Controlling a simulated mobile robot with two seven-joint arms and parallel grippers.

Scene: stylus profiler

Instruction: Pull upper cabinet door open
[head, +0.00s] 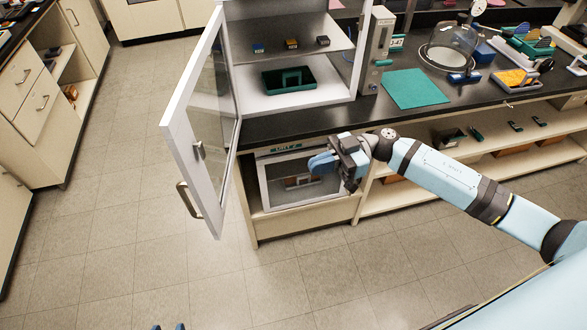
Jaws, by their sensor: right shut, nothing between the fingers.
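The upper cabinet (298,101) stands on the black bench. Its glass door (224,75) is swung wide open at the left, out past the bench front. The door's bar handle (187,200) is on its free edge, low at the left. My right gripper (318,163) is shut and empty, in front of the bench below the cabinet opening. It is to the right of the door and apart from the handle. Two small blue tips at the bottom edge may be my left gripper (168,327); most of it is out of frame.
A green tray (288,81) and a shelf of small boxes are inside the cabinet. A lower glass-front unit (300,198) is behind my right gripper. A green mat (415,88) and a glass dome (447,47) are on the bench. Floor at left is clear.

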